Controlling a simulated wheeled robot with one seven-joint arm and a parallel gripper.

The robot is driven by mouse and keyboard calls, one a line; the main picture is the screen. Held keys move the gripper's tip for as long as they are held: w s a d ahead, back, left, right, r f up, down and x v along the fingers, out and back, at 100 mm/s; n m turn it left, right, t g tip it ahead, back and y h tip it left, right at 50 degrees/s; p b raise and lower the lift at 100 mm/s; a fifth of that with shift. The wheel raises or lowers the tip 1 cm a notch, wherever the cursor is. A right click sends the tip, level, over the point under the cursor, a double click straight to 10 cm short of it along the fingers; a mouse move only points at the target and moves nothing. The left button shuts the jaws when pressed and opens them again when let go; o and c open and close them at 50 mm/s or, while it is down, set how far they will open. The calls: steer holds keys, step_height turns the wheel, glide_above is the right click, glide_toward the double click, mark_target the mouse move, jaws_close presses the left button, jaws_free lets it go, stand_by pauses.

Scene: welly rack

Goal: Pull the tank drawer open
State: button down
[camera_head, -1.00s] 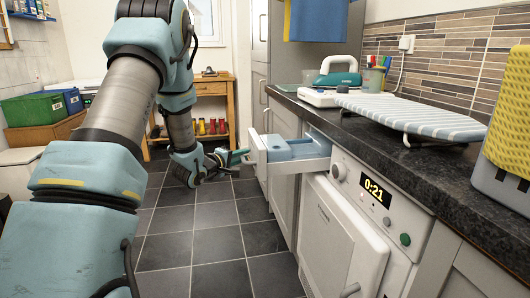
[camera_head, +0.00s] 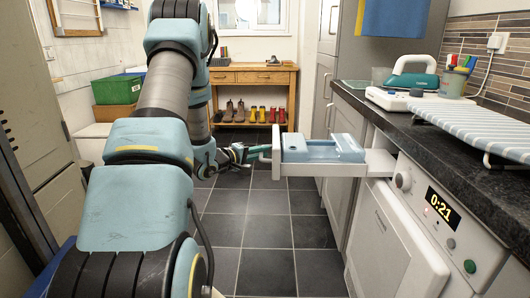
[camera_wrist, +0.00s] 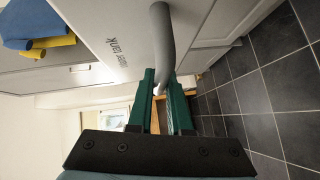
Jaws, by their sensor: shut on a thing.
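The tank drawer (camera_head: 330,170) is pulled well out from the machine under the worktop, with a light blue tank (camera_head: 318,149) inside it. Its front panel also shows in the wrist view (camera_wrist: 112,22), lettered with "tank". My gripper (camera_head: 250,155) is at the drawer's front, on its left side in the head view. In the wrist view its green fingers (camera_wrist: 160,100) are shut on the grey curved drawer handle (camera_wrist: 163,45). The exact contact is partly hidden between the fingers.
The machine (camera_head: 405,232) shows 0:21 on its display. A dark worktop (camera_head: 400,118) carries a steam iron (camera_head: 414,78) and a striped ironing board (camera_head: 485,125). A wooden bench (camera_head: 250,76) with several boots stands at the back. The tiled floor (camera_head: 265,230) is clear.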

steer(key=c, duration=0.8)
jaws_free()
steer(key=shift+c, duration=0.2)
steer(key=v, duration=1)
steer(key=shift+s+a, duration=0.25)
steer(key=shift+a, duration=0.05)
